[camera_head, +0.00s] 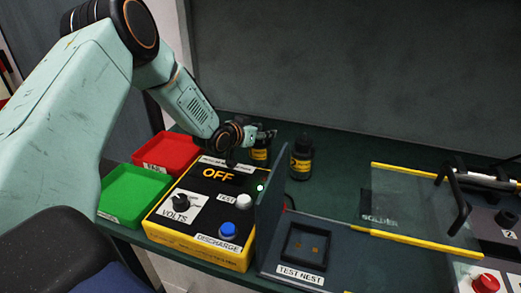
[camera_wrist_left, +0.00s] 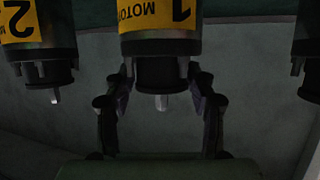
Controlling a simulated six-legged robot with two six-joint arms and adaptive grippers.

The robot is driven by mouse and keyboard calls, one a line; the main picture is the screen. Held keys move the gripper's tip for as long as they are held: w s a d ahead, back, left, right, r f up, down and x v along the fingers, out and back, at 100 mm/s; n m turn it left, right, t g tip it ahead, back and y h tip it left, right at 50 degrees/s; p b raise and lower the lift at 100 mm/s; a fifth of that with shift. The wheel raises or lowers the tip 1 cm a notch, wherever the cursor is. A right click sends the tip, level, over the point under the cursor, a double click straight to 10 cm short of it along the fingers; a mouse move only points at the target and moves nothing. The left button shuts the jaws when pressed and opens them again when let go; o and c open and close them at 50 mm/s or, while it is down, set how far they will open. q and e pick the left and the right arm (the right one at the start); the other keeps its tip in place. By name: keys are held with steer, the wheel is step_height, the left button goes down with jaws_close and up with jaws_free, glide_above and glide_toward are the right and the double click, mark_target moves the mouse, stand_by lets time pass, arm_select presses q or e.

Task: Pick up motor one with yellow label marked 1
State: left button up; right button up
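Motor one, with its yellow label marked 1 (camera_wrist_left: 158,14), is in the top middle of the left wrist view, upside down in the picture, with its black end and a short shaft showing. My left gripper (camera_wrist_left: 160,82) appears open, with one finger on each side of the motor's black end and small gaps seeming to remain. In the head view, my left gripper (camera_head: 258,134) is behind the control box, at a dark motor with a yellow label (camera_head: 260,154), partly hidden by it. My right gripper is not in view.
Motor two (camera_wrist_left: 36,28) is close beside motor one; another motor (camera_wrist_left: 308,50) is at the right edge. A dark yellow-labelled motor (camera_head: 301,160) stands right of my gripper. The control box (camera_head: 205,210), a dark upright panel (camera_head: 270,208), red tray (camera_head: 168,152) and green tray (camera_head: 136,193) are nearby.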

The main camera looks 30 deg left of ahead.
arm_select(q)
steer(key=shift+s+a, duration=0.1)
steer(key=c, duration=0.4)
jaws_close()
